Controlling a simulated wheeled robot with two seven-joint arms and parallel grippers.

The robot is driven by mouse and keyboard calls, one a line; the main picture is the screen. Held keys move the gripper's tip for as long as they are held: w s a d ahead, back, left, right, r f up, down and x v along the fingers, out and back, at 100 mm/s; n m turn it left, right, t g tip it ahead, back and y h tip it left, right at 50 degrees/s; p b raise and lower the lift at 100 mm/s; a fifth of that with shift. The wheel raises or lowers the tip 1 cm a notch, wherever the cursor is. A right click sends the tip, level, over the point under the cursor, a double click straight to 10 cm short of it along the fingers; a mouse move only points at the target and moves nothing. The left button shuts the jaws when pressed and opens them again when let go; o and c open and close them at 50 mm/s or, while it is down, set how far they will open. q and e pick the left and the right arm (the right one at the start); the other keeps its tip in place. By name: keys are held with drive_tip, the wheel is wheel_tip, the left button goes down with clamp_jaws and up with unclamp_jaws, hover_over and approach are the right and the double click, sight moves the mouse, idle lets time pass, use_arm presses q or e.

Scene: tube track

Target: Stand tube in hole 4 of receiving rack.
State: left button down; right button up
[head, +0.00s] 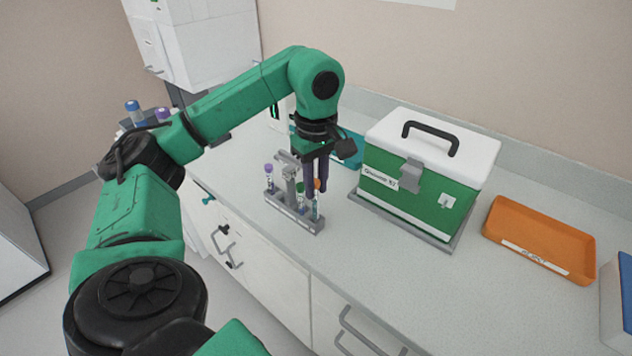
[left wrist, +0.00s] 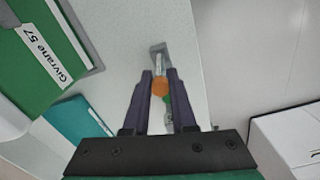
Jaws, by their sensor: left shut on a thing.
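A small grey rack (head: 283,208) stands near the counter's front edge. My left gripper (head: 317,188) is over its right end, pointing down, shut on a tube with an orange cap (head: 318,184). In the left wrist view the orange cap (left wrist: 159,88) sits between the fingertips (left wrist: 160,78). The tube looks about upright, its lower part at the rack's right end; I cannot tell whether it is seated in a hole. A purple-capped tube (head: 268,172) stands at the rack's left end. A green cap (head: 300,187) shows beside my fingers. Hole numbers are not readable. My right gripper is out of view.
A green cool box with a white lid (head: 428,165) stands on a grey tray right of the rack. A teal box (head: 350,153) is behind it. An orange tray (head: 540,237) lies further right. Tubes with blue (head: 132,105) and purple caps stand far left, behind my arm.

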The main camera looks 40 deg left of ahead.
use_arm(q)
drive_tip(key=shift+f, duration=0.4)
drive_tip(key=shift+f+b, duration=0.55)
drive_tip(key=c, duration=0.7)
unclamp_jaws()
drive_tip(key=shift+o, duration=0.2)
